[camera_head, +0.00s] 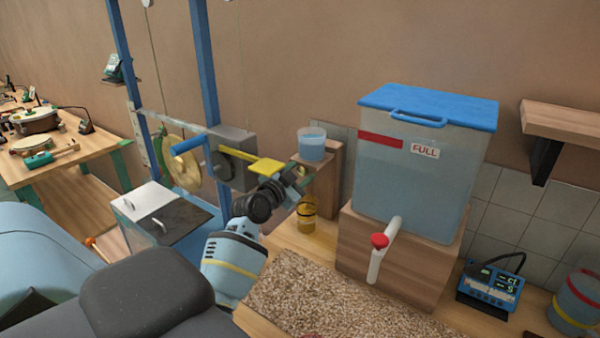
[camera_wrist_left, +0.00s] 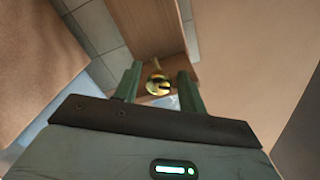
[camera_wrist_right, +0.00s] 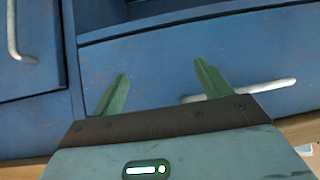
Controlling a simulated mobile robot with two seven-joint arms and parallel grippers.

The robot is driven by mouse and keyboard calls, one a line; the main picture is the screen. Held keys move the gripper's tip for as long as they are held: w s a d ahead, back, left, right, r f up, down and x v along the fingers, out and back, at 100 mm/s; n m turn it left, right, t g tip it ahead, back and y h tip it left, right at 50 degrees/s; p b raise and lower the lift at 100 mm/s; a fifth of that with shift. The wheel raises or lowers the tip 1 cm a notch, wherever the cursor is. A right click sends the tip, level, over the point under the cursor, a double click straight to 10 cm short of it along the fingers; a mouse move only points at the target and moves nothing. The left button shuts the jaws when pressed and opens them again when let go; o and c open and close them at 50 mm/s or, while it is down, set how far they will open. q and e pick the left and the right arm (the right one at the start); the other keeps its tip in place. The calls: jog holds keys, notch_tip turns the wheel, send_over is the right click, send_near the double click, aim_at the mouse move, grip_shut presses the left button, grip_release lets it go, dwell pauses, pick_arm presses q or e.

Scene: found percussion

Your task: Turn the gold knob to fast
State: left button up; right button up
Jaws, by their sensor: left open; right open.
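A small round gold piece with dark markings, which looks like the gold knob (camera_wrist_left: 158,84), shows between my left gripper's fingers in the left wrist view, against a wooden post. My left gripper (camera_wrist_left: 158,82) is open and its fingers appear apart from the piece. In the head view my left gripper (camera_head: 301,178) is beside the wooden stand, just below the cup, and a gold-yellow jar-like thing (camera_head: 307,212) shows below it. I cannot read any fast mark. My right gripper (camera_wrist_right: 163,84) is open and empty before a blue drawer front (camera_wrist_right: 150,50).
A cup of blue liquid (camera_head: 311,143) tops the stand. A clear tank (camera_head: 405,170) with a blue lid and red-handled tap (camera_head: 380,241) stands right of it. A yellow paddle (camera_head: 250,160) and blue frame posts (camera_head: 204,60) are left. A white drawer handle (camera_wrist_right: 240,91) lies near my right fingers.

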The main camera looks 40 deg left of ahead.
pick_arm(q)
jog(key=shift+w, duration=0.3)
jog(key=c, duration=0.8)
